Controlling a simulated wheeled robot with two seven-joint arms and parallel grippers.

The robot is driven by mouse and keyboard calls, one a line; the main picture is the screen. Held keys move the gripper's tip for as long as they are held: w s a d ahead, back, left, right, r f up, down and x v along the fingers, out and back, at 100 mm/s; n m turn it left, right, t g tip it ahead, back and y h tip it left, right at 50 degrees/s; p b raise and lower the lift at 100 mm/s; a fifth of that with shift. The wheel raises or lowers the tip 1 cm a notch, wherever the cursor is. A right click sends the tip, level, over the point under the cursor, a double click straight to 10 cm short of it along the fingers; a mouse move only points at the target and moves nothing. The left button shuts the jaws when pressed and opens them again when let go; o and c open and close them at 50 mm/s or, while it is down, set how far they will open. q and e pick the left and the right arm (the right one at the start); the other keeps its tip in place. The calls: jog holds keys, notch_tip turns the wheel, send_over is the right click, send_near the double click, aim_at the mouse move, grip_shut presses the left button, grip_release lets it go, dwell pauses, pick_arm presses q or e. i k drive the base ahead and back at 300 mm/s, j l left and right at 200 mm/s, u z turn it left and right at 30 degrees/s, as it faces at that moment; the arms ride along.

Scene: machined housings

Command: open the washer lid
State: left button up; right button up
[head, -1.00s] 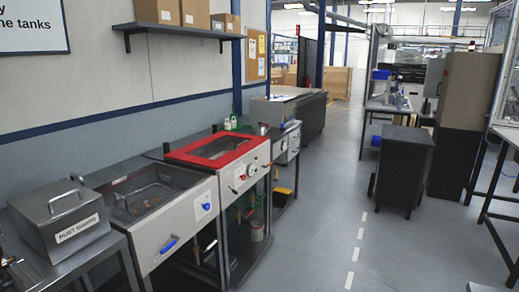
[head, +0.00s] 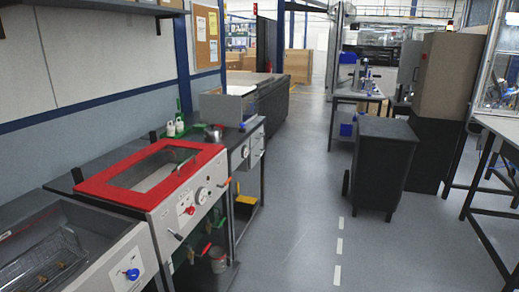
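A bench unit with a red-framed lid (head: 95,187) stands at the left, its front carrying a gauge, a red knob and small levers. The lid has a clear window (head: 150,170) and looks shut, lying flat on the unit. Neither of my grippers is in view.
A grey tank (head: 100,262) with a wire basket and blue knob is at lower left. Beyond the red lid are bottles (head: 175,127), a metal pot (head: 214,132) and another grey unit (head: 228,106). A dark cart (head: 382,165) stands right. The aisle floor (head: 290,220) is clear.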

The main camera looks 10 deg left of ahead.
aim_at(96, 186)
jog(key=i+z, duration=0.15)
jog(key=i, duration=1.2)
jog(key=i+u, duration=0.45)
jog(key=i+l+u, duration=0.1)
jog(key=i+u, duration=0.3)
jog(key=i+j+u, duration=0.1)
jog(key=u, duration=0.35)
jog(key=i+u, duration=0.3)
jog(key=u, duration=0.2)
jog(key=i+u, duration=0.25)
jog(key=u, duration=0.2)
